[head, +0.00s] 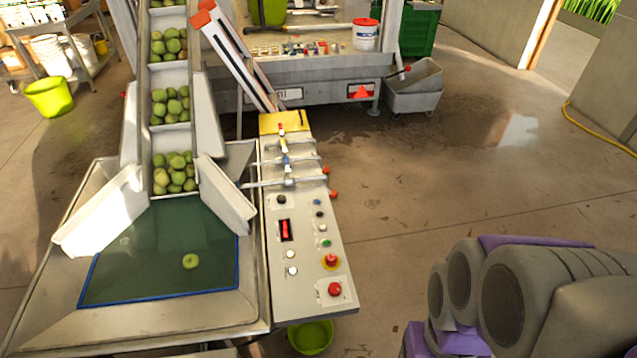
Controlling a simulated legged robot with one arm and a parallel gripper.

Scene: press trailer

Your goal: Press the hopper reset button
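A pale grey control panel (306,292) stands right of the hopper. The labels are too small to read, so I cannot tell which is the hopper reset button. My gripper is not in view; grey and purple arm parts show at lower right, apart from the panel.
A conveyor (168,80) with several heaps of apples rises behind the hopper. Metal levers (290,160) cross the panel's far half. A green bucket (310,335) stands below the panel's front edge. The concrete floor (430,190) right of the panel is clear.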

